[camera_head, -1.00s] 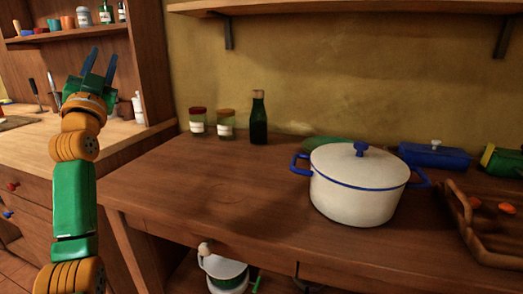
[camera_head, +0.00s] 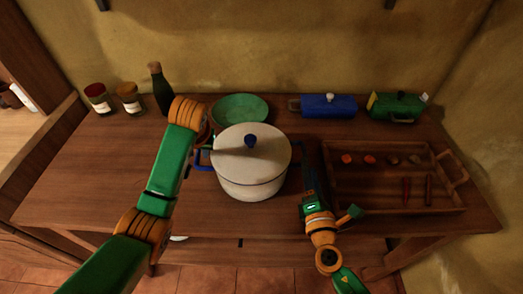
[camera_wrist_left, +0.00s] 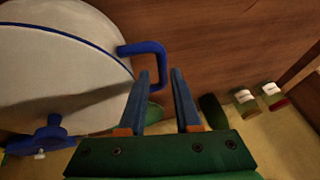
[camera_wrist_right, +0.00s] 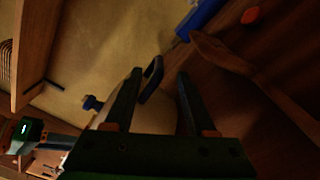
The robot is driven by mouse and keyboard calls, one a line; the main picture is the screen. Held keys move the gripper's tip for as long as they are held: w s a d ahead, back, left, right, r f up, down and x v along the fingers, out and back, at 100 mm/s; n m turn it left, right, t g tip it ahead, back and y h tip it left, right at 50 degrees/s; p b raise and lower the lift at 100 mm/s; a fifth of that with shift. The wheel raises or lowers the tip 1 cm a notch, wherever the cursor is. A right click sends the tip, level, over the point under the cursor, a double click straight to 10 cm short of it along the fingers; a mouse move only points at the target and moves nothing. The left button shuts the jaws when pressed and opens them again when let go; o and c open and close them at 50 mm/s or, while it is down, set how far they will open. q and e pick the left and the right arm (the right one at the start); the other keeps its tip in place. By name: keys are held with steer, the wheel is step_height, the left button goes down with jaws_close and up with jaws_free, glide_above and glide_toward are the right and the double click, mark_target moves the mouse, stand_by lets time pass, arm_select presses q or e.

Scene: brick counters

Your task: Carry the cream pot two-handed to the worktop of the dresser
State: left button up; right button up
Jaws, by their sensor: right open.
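The cream pot (camera_head: 245,182), with a blue rim, a lidded top and a blue knob, stands upright on the brown counter (camera_head: 95,185). My left gripper (camera_wrist_left: 161,72) is open beside the pot's left blue handle (camera_wrist_left: 160,62); the handle lies just beyond and left of the fingertips, not clearly between them. In the head view my arm mostly hides this gripper. My right gripper (camera_wrist_right: 157,75) is open; the pot's right handle (camera_wrist_right: 152,78) appears between its fingers, closer to the left one. Contact cannot be told. The dresser's pale worktop (camera_head: 22,130) shows at the left edge.
A wooden tray (camera_head: 395,211) with small items sits right of the pot, close to my right gripper. A green bowl (camera_head: 240,107), a dark bottle (camera_head: 161,90) and two jars (camera_head: 129,98) stand behind.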

mark_target(302, 144)
steer(key=shift+w+d+f, duration=0.15)
steer(key=shift+w, duration=0.05)
arm_select(q)
steer(key=shift+a+f, duration=0.1)
steer(key=shift+f, duration=0.05)
arm_select(e)
steer(key=shift+s+a, duration=0.15)
steer(key=shift+a, duration=0.15)
arm_select(q)
steer(key=shift+s+a+f, duration=0.1)
steer(key=shift+a+f, duration=0.05)
steer(key=shift+a, duration=0.1)
arm_select(e)
steer(key=shift+a+r, duration=0.2)
steer(key=shift+r, duration=0.05)
arm_select(q)
steer(key=x, duration=0.6)
steer(key=shift+d, duration=0.15)
arm_select(e)
steer(key=w, duration=0.6)
steer(key=shift+w+d+f, duration=0.1)
steer(key=shift+w+f, duration=0.05)
steer(key=shift+w, duration=0.1)
arm_select(q)
steer(key=shift+w+f, duration=0.25)
steer(key=shift+f, duration=0.05)
arm_select(e)
steer(key=shift+w, duration=0.25)
